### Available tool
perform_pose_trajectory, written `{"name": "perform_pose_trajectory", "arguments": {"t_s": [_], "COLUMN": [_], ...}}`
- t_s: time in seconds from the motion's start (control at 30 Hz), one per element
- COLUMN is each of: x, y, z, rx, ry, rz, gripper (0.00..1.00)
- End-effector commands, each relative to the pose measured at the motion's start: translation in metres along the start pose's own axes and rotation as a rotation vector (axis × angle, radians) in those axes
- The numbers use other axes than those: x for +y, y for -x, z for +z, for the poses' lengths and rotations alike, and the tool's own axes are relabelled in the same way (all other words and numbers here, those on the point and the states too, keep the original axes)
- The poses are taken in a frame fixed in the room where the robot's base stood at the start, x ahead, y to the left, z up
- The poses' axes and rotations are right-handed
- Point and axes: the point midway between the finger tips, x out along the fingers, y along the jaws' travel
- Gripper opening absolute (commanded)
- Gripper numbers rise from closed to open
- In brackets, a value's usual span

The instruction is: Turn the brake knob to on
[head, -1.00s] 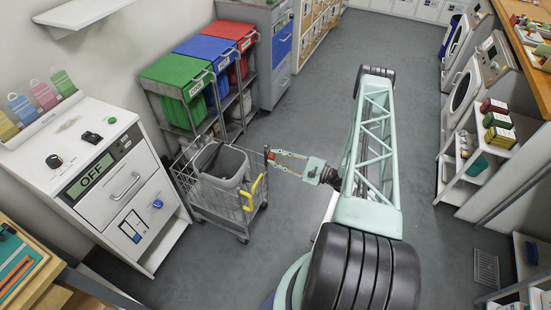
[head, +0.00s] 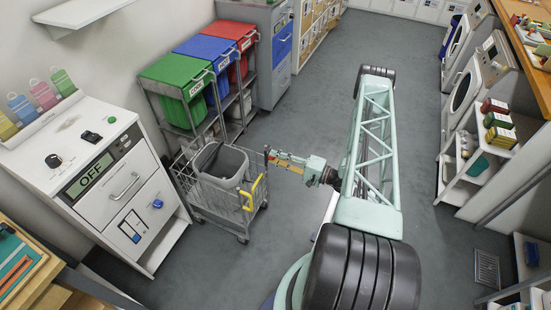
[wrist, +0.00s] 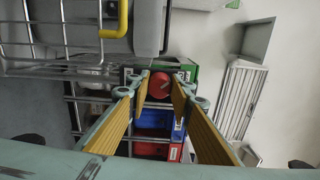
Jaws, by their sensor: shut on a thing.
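The red round brake knob (wrist: 160,84) sits between my fingertips in the wrist view, with a small pale mark on its face. My gripper (wrist: 161,80) is shut on it, one finger on each side. I cannot read any on or off marking around the knob. The cart holds a grey tub (head: 219,166) and has a yellow handle (head: 253,190).
Green (head: 178,92), blue (head: 207,58) and red (head: 238,39) bins stand on a rack behind the cart. A white cabinet (head: 82,160) with an OFF display stands left. The grey floor (head: 300,120) is clear between the cart and the machines at right.

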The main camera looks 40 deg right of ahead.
Motion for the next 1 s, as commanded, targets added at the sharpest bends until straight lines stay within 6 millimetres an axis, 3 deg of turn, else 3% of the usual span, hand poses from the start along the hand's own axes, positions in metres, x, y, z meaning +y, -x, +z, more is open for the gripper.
{"name": "perform_pose_trajectory", "arguments": {"t_s": [0.67, 0.7, 0.8, 1.0], "x": [0.0005, 0.0005, 0.0004, 0.0003], "y": [0.0000, 0.0000, 0.0000, 0.0000], "z": [0.0000, 0.0000, 0.0000, -0.0001], "rx": [0.000, 0.000, 0.000, 0.000], "ry": [0.073, 0.073, 0.073, 0.072], "rz": [0.000, 0.000, 0.000, 0.000], "gripper": [0.10, 0.23, 0.32, 0.34]}}
